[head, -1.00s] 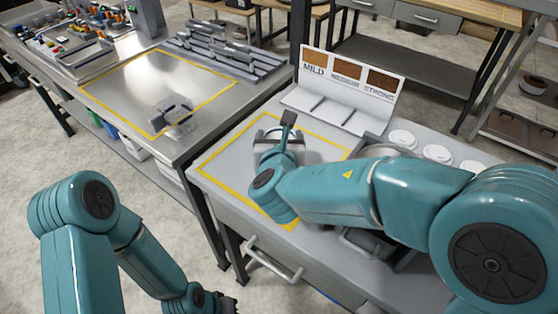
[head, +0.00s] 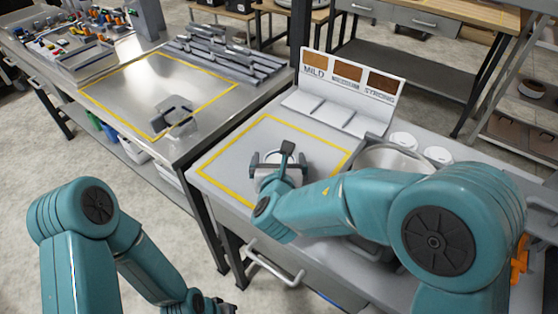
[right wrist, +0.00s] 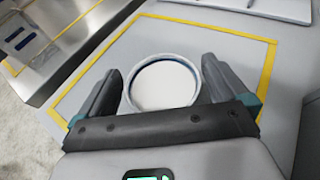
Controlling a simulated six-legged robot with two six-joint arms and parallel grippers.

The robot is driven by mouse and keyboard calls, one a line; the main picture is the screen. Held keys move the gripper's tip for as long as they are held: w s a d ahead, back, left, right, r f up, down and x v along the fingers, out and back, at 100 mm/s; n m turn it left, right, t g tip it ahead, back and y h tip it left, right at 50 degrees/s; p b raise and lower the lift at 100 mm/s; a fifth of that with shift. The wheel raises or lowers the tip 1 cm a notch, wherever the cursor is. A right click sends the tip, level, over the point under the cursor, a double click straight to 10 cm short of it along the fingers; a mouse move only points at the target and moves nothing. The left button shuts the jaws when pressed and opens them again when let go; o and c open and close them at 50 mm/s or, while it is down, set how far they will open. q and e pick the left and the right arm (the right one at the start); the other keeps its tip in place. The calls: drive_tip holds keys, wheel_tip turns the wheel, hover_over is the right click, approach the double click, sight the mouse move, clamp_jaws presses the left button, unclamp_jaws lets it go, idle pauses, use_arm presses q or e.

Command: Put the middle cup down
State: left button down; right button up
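The middle cup (right wrist: 163,88), pale inside with a dark blue rim, is between the two fingers of my right gripper (right wrist: 162,82). The fingers flank it closely and appear to press on its sides. In the head view the right gripper (head: 279,164) and the cup are over the yellow-outlined area of the grey counter, partly covered by my wrist. The cup looks upright; its base is hidden, so contact with the counter cannot be told. My left gripper (head: 228,308) is at the bottom edge, largely cut off, away from the counter.
A stand labelled MILD, MEDIUM, STRONG (head: 348,75) is at the counter's back. White round lids (head: 404,140) stand right of it. The outlined area around the cup is mostly clear.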

drive_tip(key=shift+s+r, duration=0.1)
drive_tip(key=shift+r, duration=0.15)
drive_tip(key=v, duration=1.2)
drive_tip(key=shift+b, duration=0.35)
drive_tip(key=shift+f, duration=0.1)
